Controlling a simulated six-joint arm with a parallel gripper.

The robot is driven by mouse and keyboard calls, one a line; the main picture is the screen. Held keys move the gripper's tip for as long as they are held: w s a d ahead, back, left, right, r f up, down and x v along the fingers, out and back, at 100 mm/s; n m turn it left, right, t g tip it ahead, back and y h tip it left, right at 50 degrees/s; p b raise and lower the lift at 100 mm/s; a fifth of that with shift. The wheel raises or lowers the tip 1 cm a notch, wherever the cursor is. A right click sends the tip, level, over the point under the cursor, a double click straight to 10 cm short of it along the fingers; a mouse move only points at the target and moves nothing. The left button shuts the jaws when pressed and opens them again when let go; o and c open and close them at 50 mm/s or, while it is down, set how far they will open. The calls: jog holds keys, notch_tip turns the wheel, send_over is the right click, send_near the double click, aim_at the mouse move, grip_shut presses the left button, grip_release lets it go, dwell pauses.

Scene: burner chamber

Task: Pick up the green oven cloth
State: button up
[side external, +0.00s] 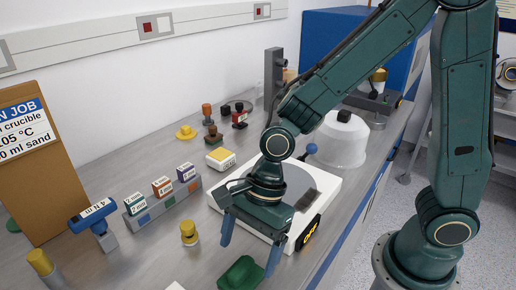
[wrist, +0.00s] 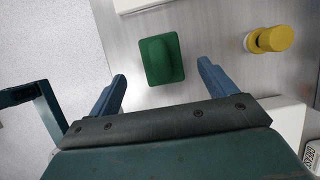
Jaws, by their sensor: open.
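The green oven cloth (side external: 241,273) lies on the grey bench near the bottom of the side view. It looks like a small green block with a raised middle. My gripper (side external: 248,256) is open and empty, pointing down over the bench by the cloth. In the wrist view its two blue fingers (wrist: 162,70) are spread wide on either side. I cannot tell the exact height of the fingertips above the bench.
A white hot plate (side external: 325,188) stands right behind my gripper. A yellow knobbed piece (side external: 189,233) stands left of the cloth, shown in the wrist view too (wrist: 270,40). A blue torque tool (side external: 92,215) and a rack of labelled blocks (side external: 163,200) stand further left. The bench's front edge is to the right.

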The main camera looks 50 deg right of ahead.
aim_at(242, 265)
jog(key=shift+f, duration=0.15)
jog(key=shift+x, duration=2.5)
jog(key=shift+a, duration=0.1)
jog(key=c, duration=1.1)
jog(key=shift+r, duration=0.2)
notch_tip(242, 265, up, 20)
jog(key=shift+f, duration=0.1)
